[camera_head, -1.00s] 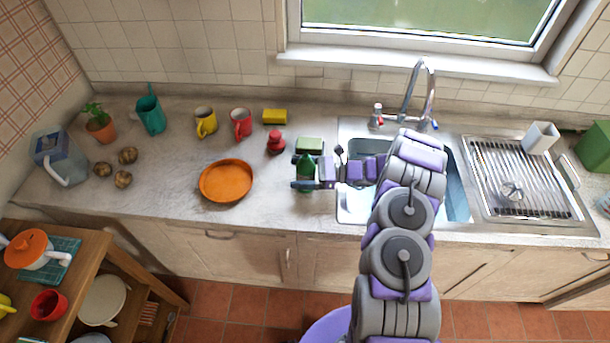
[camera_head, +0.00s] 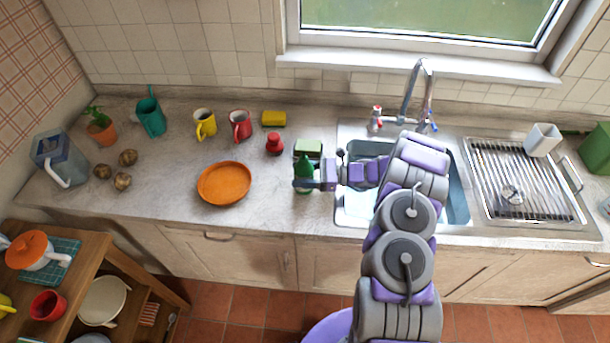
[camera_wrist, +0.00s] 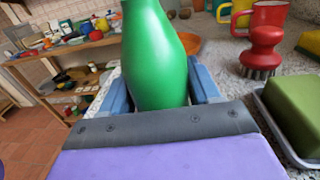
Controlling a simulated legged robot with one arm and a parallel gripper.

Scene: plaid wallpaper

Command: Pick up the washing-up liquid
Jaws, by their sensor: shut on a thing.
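The washing-up liquid is a green bottle (camera_head: 304,168) at the counter, left of the sink. It fills the middle of the wrist view (camera_wrist: 155,60), upright, with its top cut off by the frame edge. My gripper (camera_head: 304,184) reaches it from the right. In the wrist view the blue fingers of my gripper (camera_wrist: 160,90) stand on both sides of the bottle and are shut on it. The bottle's base is hidden in the wrist view, so I cannot tell there whether it touches the counter.
A green block on a tray (camera_head: 308,148) and a red brush (camera_head: 274,143) stand just behind the bottle. An orange plate (camera_head: 224,182) lies to the left. The sink (camera_head: 457,195) is to the right. Mugs and a yellow sponge (camera_head: 274,118) line the back.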

